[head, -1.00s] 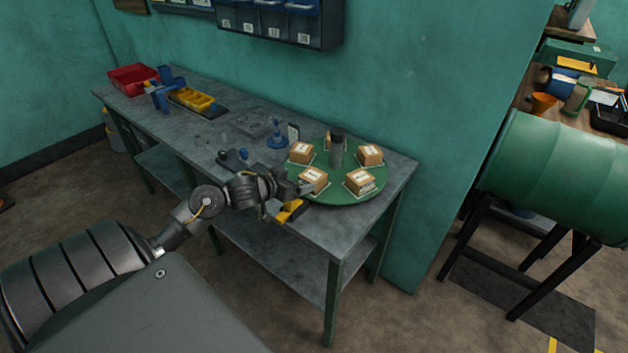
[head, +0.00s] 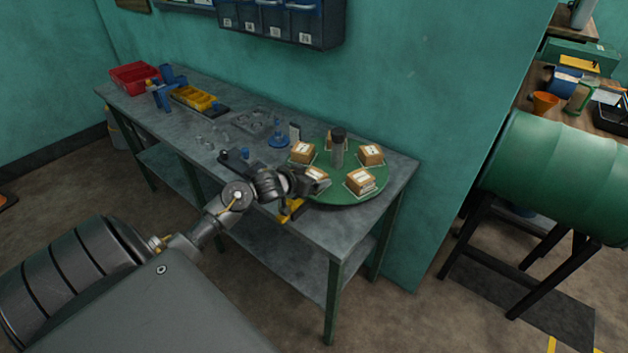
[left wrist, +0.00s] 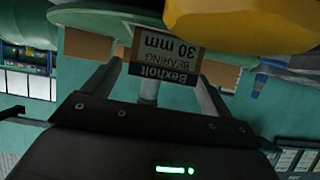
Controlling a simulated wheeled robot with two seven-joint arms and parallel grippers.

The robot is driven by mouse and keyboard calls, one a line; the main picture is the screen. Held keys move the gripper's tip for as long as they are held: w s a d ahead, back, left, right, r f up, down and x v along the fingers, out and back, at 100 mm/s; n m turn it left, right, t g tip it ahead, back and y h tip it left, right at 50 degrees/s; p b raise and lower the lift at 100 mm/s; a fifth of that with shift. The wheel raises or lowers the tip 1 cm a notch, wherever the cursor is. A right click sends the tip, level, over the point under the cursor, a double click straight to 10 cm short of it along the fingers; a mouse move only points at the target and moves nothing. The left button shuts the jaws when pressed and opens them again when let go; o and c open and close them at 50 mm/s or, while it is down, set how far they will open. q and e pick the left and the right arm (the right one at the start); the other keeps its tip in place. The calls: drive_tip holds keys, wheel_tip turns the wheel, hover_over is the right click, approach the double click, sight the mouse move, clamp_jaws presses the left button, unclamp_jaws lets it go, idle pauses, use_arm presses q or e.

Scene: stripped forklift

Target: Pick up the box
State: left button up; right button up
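Several small brown boxes with white labels stand on a round green turntable (head: 345,193) at the right end of the workbench. My left gripper (head: 319,184) is at the near-left box (head: 316,173) and partly hides it in the head view. In the left wrist view, this box's label (left wrist: 165,62) reads "Bexholt BEARING 30 mm", upside down. My left gripper's fingers (left wrist: 155,85) are apart, one on each side of the label. A slight gap seems to show at the left finger; contact at the right finger is unclear. My right gripper is not in view.
A dark-capped grey post (head: 338,150) rises from the turntable's middle. A yellow part (head: 291,209) lies close under my left gripper at the bench edge. A blue stand (head: 279,135), yellow bins (head: 194,98) and a red tray (head: 134,76) are farther left on the grey bench (head: 190,125).

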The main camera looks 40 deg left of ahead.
use_arm(q)
drive_tip(key=c, duration=1.1)
drive_tip(key=shift+r, duration=0.1)
